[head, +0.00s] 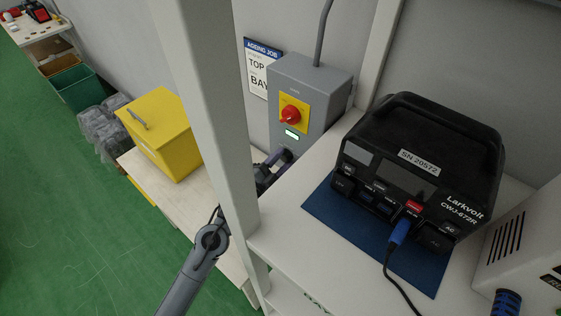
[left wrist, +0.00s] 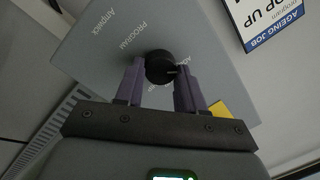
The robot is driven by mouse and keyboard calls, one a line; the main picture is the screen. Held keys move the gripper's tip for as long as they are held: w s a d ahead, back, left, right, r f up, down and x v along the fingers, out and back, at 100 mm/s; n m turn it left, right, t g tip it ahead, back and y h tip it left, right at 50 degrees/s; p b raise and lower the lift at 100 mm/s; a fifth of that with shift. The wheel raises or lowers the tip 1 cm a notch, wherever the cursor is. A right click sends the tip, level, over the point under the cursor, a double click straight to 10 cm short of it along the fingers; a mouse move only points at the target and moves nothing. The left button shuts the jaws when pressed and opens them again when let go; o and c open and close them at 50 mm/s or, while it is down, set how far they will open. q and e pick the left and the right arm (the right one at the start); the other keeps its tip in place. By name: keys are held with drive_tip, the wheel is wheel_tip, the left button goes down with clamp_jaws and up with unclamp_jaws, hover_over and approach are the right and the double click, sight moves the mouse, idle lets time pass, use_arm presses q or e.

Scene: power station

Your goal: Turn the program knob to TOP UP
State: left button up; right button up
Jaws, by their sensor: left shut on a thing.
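In the left wrist view the black program knob (left wrist: 159,66) sits on a grey panel (left wrist: 95,45) printed "Ampwick" and "PROGRAM". My left gripper (left wrist: 160,75) has its two purple fingers on either side of the knob and is shut on it. A pale mark on the knob points to the right of the picture. Lettering beside the knob is partly hidden by the fingers, and I cannot read TOP UP on the panel. In the head view my left gripper (head: 272,170) is partly behind the white post, and the knob is hidden. My right gripper is not in view.
A sign (head: 260,68) reads "AGEING JOB", "TOP" and "BAY", partly covered. A grey box (head: 330,95) carries a red switch (head: 290,114). A white post (head: 215,110) stands beside my arm. A black Larkvolt unit (head: 425,150) sits on a blue mat (head: 330,215).

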use_arm(q)
drive_tip(key=shift+m, duration=0.3)
drive_tip(key=m+b, duration=0.1)
drive_tip(key=m, duration=0.3)
drive_tip(key=shift+f+h+b, duration=0.2)
drive_tip(key=shift+h+b, duration=0.1)
drive_tip(key=shift+b, duration=0.05)
drive_tip(key=m+b, duration=0.1)
drive_tip(key=m, duration=0.3)
drive_tip(key=shift+m+b, duration=0.35)
drive_tip(key=shift+m, duration=0.35)
drive_tip(key=o, duration=1)
drive_tip(key=shift+o, duration=0.2)
